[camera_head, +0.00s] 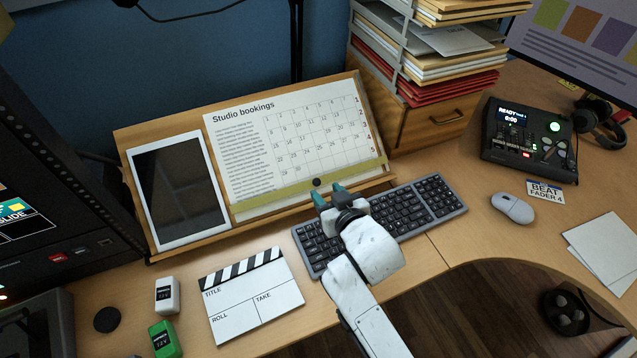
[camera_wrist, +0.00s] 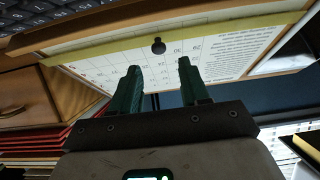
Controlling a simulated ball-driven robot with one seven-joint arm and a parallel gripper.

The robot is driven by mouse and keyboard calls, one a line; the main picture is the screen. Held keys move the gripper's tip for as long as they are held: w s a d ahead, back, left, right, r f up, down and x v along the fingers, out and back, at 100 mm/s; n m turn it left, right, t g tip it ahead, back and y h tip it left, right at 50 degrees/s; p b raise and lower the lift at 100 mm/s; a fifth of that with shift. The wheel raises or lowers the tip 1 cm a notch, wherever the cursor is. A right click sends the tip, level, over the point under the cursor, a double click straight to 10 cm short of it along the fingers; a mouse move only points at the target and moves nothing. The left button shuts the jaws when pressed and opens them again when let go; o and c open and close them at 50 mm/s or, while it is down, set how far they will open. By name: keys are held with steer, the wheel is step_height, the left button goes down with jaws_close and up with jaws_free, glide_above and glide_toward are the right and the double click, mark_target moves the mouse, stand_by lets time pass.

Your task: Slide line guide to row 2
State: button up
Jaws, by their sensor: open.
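The line guide (camera_head: 278,194) is a yellowish strip lying across the lower part of the booking sheet (camera_head: 240,125), just below the row marked 5. Its round black knob (camera_head: 317,183) sits near the middle of the strip. The guide (camera_wrist: 215,29) and knob (camera_wrist: 158,45) also show in the wrist view, which is upside down. My gripper (camera_head: 328,193) is open, with green fingers close to the knob. In the wrist view the fingertips (camera_wrist: 158,66) are spread to either side of the knob's line, and the knob appears just beyond them, not gripped.
The sheet rests on a tilted wooden stand (camera_head: 175,125) beside a white tablet (camera_head: 178,190). A keyboard (camera_head: 415,210) lies under my arm. A clapperboard (camera_head: 252,300) is at the front. Paper trays (camera_head: 390,45) over a wooden drawer (camera_head: 430,118) stand close on the right.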

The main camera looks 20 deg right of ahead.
mark_target(317, 182)
steer(key=shift+x, duration=2.65)
steer(key=shift+c, duration=0.2)
jaws_close()
